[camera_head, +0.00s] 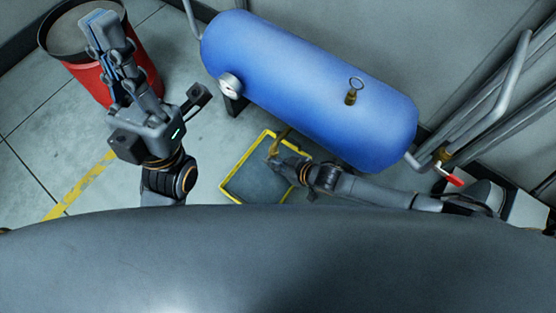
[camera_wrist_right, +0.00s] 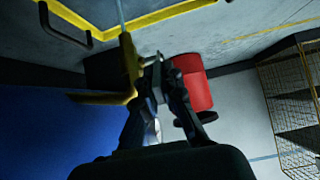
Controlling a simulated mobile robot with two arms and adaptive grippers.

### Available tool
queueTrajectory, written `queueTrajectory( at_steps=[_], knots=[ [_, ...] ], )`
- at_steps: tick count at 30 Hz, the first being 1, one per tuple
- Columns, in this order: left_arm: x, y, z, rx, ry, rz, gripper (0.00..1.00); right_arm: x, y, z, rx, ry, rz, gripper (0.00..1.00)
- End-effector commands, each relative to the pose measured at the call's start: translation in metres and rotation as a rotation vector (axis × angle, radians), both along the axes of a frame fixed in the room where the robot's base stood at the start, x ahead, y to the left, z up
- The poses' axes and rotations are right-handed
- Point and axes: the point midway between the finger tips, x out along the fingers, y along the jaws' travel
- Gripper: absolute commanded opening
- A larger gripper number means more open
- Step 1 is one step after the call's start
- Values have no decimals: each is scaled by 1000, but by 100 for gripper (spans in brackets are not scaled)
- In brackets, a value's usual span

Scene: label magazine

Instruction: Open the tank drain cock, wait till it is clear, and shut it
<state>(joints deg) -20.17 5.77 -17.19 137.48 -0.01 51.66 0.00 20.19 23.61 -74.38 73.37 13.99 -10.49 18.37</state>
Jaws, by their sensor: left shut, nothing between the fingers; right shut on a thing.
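The blue tank (camera_head: 310,85) lies across the upper middle of the head view. The brass-yellow drain cock (camera_wrist_right: 128,60) is under it; in the right wrist view it stands against the fingers, with a flat yellow part reaching left. A thin pale streak (camera_wrist_right: 120,10) runs from the cock's end toward the yellow-rimmed tray (camera_wrist_right: 150,19); I cannot tell if it is clear. My right gripper (camera_wrist_right: 160,88) is shut on the cock, and in the head view it is by the tank's lower edge. My left gripper (camera_head: 102,30) is shut and empty, over the red drum.
The yellow-rimmed tray also shows on the floor in the head view (camera_head: 229,183). The red drum (camera_head: 88,80) stands at the upper left. A gauge (camera_head: 229,85) and a ringed brass valve (camera_head: 351,97) are on the tank. A red-handled valve (camera_head: 449,175) and pipes are at right.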

Motion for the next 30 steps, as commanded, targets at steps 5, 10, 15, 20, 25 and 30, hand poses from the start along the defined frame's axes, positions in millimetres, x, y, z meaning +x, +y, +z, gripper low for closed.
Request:
queueTrajectory(
  at_steps=[5,10,15,20,25,30],
  knots=[
    [47,-10,-3,80,249,15,0,2,2,7,-55,36,1,0],
    [89,-18,-27,160,506,28,0,4,5,9,-107,74,1,0],
    [116,-21,-56,222,718,39,0,6,7,11,-156,112,0,0],
    [131,-22,-81,266,873,45,0,7,9,12,-199,142,1,0],
    [140,-21,-103,300,999,51,0,9,10,13,-235,169,0,0],
    [144,-20,-118,324,1083,55,0,9,12,13,-261,190,0,0]
  ],
)
